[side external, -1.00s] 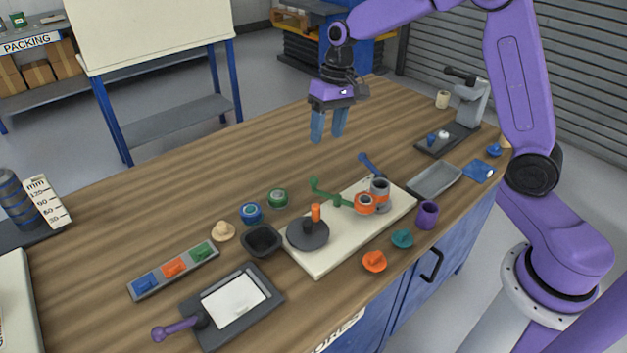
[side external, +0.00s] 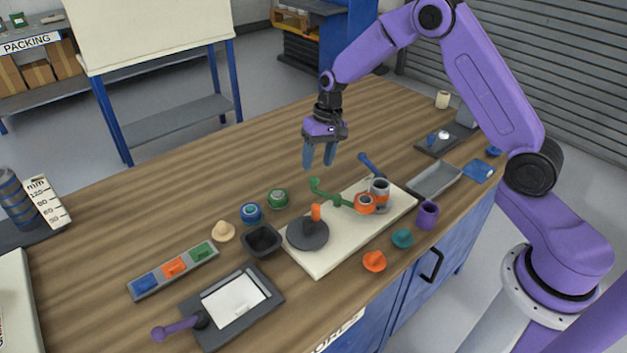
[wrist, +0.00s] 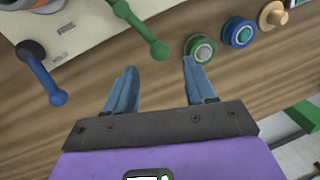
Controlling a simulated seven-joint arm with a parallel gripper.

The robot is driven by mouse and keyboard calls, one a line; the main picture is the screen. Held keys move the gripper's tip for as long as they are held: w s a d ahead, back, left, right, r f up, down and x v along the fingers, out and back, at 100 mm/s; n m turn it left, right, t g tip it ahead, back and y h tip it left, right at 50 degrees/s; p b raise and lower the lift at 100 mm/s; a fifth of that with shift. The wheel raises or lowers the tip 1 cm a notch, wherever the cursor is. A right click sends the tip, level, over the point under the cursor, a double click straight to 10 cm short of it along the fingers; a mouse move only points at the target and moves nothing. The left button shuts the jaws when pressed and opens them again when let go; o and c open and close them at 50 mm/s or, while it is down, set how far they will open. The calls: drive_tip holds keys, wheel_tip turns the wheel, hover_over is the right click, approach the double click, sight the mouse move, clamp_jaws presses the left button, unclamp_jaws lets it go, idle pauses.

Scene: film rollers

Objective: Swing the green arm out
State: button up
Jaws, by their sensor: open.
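The green arm (side external: 330,195) lies on the cream board (side external: 318,262), running from the orange-topped grey post (side external: 379,193) area towards the board's far edge, with a round knob at its outer end. In the wrist view the green arm (wrist: 138,29) points towards my gripper, its knob just beyond and between the fingertips. My gripper (side external: 320,165) is open and empty, fingers down, above the table behind the board. The blue fingers also show in the wrist view (wrist: 158,65). A blue arm (side external: 371,165) with a knob sticks out at the board's far right; it also shows in the wrist view (wrist: 42,75).
A dark disc with an orange peg (side external: 307,236) stands on the board's left. A grey tray (side external: 434,180) and purple cup (side external: 427,214) are right. Table behind is clear.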

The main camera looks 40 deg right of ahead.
sight(313, 180)
drive_tip(key=f, duration=0.3)
drive_tip(key=a+f, duration=0.1)
drive_tip(key=f, duration=0.3)
drive_tip(key=shift+w+a, duration=0.1)
drive_tip(key=shift+a, duration=0.1)
drive_tip(key=shift+a, duration=0.1)
clamp_jaws()
